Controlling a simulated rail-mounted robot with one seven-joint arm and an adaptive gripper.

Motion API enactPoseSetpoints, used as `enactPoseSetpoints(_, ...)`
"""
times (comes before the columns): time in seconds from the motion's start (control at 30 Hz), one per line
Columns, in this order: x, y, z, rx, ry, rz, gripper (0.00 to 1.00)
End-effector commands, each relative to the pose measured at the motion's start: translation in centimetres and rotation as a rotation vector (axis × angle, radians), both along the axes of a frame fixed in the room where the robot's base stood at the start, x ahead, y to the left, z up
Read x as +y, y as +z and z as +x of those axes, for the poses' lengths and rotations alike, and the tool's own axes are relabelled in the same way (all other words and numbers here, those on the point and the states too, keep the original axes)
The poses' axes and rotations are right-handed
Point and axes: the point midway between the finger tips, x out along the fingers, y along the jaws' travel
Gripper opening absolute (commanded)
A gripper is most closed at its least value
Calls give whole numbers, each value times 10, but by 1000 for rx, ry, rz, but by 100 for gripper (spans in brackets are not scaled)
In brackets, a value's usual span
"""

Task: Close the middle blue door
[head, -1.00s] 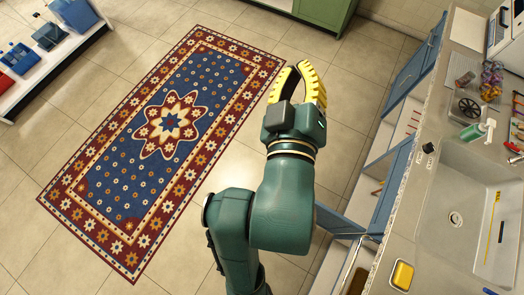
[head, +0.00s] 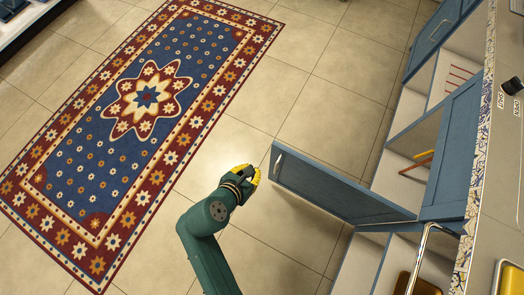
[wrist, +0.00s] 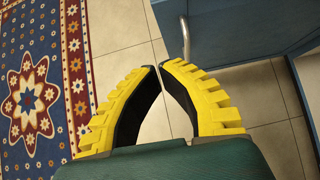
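A blue cabinet door (head: 340,190) with a pale handle (head: 279,163) stands wide open, jutting left from the cabinet row over the floor. I take it as the middle door. My gripper (head: 250,176) is just left of the door's free edge, apart from it in the head view. In the wrist view, my gripper's yellow-ridged fingers (wrist: 161,66) curve together until their tips nearly meet, with nothing between them. The door's blue panel (wrist: 235,28) and its handle (wrist: 184,40) show just beyond the fingertips there.
Another blue door (head: 436,35) stands farther back along the row. Open shelves (head: 410,170) hold small items. A patterned rug (head: 130,120) lies left; the tiled floor between is clear.

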Motion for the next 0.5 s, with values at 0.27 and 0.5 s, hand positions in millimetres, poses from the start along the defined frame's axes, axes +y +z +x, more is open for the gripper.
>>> enactPoseSetpoints(0.27, -17, -44, 35, -2, -7, 4, 0)
enactPoseSetpoints(0.5, -33, -71, 72, -8, -9, 8, 0)
